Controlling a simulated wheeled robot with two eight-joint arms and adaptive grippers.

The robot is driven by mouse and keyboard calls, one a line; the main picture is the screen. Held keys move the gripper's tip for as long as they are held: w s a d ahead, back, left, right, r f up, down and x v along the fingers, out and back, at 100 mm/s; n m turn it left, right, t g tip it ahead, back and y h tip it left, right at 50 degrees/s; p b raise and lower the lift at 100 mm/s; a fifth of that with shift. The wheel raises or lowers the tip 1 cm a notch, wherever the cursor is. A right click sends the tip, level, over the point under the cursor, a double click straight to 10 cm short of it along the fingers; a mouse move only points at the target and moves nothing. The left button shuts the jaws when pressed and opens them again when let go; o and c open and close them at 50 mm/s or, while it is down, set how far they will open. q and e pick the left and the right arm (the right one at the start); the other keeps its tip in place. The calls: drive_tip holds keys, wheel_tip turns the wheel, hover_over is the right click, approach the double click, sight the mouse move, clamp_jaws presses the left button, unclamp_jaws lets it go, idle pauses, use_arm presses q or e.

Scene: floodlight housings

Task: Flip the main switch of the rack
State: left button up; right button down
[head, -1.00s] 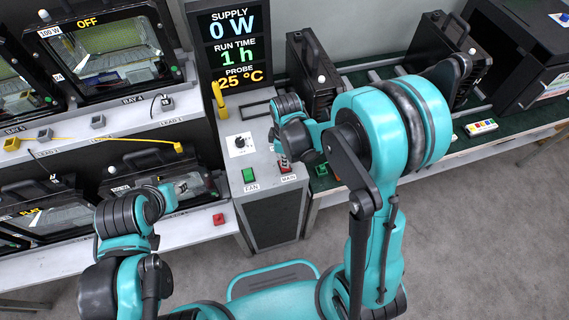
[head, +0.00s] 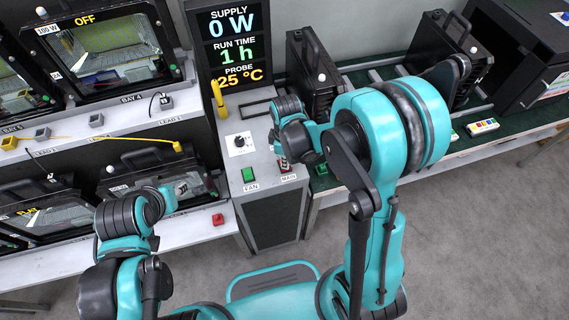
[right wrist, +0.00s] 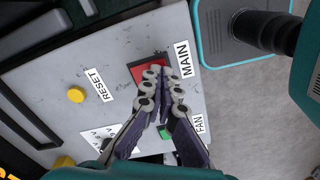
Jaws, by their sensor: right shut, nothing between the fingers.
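The red MAIN switch (right wrist: 141,72) sits on the grey top of the rack's control box and is partly covered by my fingers. In the head view only a little red of the MAIN switch (head: 286,174) shows beside its label. My right gripper (right wrist: 157,72) is shut and empty, with its tips over the red switch. In the head view my right gripper (head: 284,160) points down at it. I cannot tell whether the tips touch. The display (head: 232,45) reads 0 W, 1 h and 25 °C. My left arm's end (head: 165,198) shows at left; its fingers are unclear.
A green FAN button (head: 248,175), a dial (head: 240,142) and a yellow lever (head: 219,98) are close by on the box. The wrist view shows a yellow RESET button (right wrist: 76,95). Floodlight housings (head: 105,50) fill the left shelves; another housing (head: 316,78) stands at right.

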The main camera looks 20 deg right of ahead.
drive_tip(key=shift+f+b, duration=0.35)
drive_tip(key=shift+f, duration=0.1)
drive_tip(key=shift+r, duration=0.1)
drive_tip(key=shift+r+p, duration=2.55)
drive_tip(key=shift+r, duration=0.9)
drive_tip(key=s+d+r+m+t+b, duration=0.4)
drive_tip(key=s+r+m+t+b, duration=0.3)
drive_tip(key=s+m, duration=0.3)
drive_tip(key=shift+s+d+r+m, duration=0.15)
drive_tip(key=shift+d+r+m, duration=0.15)
drive_tip(key=shift+m, duration=0.9)
